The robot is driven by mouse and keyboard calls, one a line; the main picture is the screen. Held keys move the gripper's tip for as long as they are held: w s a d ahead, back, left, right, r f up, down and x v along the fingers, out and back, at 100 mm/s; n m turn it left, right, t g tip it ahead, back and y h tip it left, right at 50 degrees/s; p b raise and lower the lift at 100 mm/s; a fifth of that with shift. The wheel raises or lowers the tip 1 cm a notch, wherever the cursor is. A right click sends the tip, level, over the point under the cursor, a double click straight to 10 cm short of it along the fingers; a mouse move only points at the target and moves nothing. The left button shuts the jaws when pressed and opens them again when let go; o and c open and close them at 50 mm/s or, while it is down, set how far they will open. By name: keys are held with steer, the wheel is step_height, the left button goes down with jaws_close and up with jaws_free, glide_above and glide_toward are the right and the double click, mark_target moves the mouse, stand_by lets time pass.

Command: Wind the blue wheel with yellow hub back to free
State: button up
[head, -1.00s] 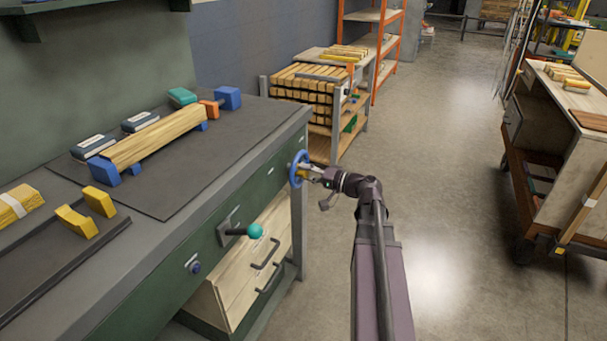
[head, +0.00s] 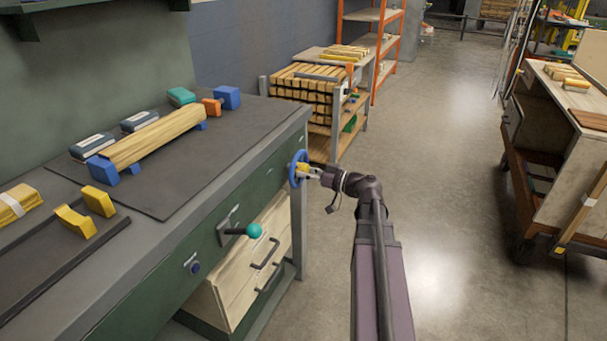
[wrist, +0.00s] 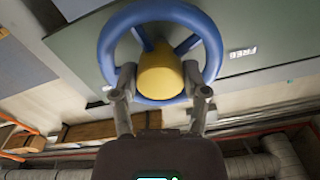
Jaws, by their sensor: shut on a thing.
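The blue wheel (head: 293,168) is on the front of the green bench, near its right end. In the wrist view the blue wheel (wrist: 111,40) is a ring with spokes around a domed yellow hub (wrist: 160,75). My gripper (head: 305,171) reaches the wheel from the right. In the wrist view my gripper (wrist: 164,82) has one finger on each side of the yellow hub, shut on it. A white "FREE" label (wrist: 243,53) is on the green panel right of the wheel. A pointer or mark on the wheel cannot be made out.
A lever with a teal ball (head: 254,231) sticks out of the bench front, left of the wheel. Below it is a pale drawer unit (head: 240,290). A wooden bar on blue blocks (head: 155,138) lies on the bench top. The floor (head: 450,200) to the right is open.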

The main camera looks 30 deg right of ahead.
steer(key=n, duration=0.5)
steer(key=shift+n, duration=0.4)
steer(key=o, duration=1.1)
steer(key=shift+a, duration=0.1)
steer(key=shift+o, duration=0.2)
steer(key=shift+s+d, duration=0.1)
steer(key=shift+d, duration=0.15)
steer(key=v, duration=1.1)
steer(key=shift+s+d, duration=0.2)
steer(key=shift+s, duration=0.05)
